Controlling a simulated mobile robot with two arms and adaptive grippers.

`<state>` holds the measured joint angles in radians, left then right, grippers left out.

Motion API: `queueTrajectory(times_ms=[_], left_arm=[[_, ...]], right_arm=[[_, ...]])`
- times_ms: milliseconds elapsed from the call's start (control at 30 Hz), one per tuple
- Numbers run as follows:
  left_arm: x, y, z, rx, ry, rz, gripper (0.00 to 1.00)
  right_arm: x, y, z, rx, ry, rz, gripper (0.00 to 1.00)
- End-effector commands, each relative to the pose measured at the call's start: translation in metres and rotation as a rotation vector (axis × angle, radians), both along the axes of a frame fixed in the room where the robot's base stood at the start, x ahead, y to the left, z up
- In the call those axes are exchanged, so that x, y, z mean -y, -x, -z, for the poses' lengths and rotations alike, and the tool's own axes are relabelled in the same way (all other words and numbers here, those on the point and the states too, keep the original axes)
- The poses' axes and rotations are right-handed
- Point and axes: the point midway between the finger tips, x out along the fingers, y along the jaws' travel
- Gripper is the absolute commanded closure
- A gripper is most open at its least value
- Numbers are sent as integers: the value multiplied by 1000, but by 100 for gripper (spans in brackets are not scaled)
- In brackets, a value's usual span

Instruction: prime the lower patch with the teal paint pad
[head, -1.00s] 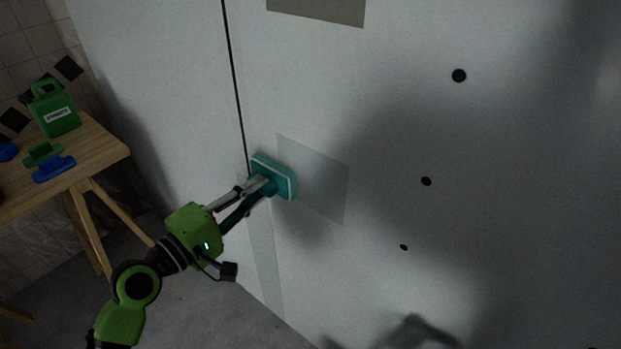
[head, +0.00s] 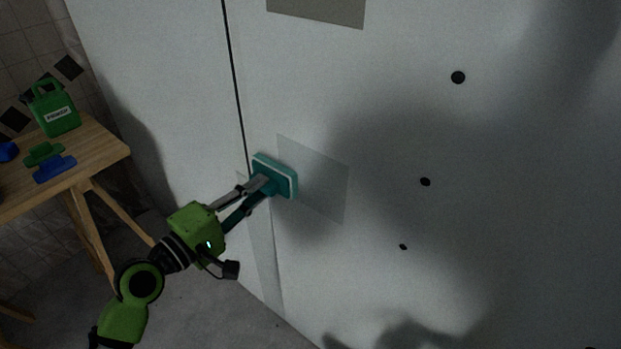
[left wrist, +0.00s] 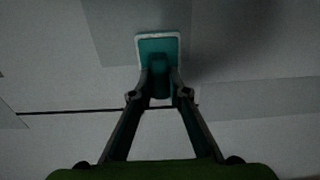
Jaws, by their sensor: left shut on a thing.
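The teal paint pad (head: 277,177) is at the left edge of the lower patch in the head view, its pale face toward the wall panel. I cannot tell whether it touches the panel. The lower patch (head: 322,182) is a faint grey square, partly covered by the pad. My left gripper (head: 262,186) is shut on the pad's handle. In the left wrist view the pad (left wrist: 171,48) sits between the fingertips (left wrist: 160,88), with a darker patch behind it. My right gripper is not in view.
A darker upper patch (head: 316,10) is at the top of the panel. A dark vertical seam (head: 236,90) runs left of the pad. A wooden table (head: 100,150) at left holds a green primer jug (head: 55,110), a green pad (head: 43,153) and a blue pad (head: 54,169).

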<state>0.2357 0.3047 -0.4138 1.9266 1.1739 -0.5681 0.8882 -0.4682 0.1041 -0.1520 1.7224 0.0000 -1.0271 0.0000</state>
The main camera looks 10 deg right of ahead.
Motion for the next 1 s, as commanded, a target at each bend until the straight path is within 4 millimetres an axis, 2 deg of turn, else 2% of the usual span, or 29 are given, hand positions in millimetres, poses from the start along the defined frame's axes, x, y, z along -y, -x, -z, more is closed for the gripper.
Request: queueTrajectory(times_ms=[1000], left_arm=[[3,-2,-1,2,1,0,100]], right_arm=[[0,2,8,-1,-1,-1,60]])
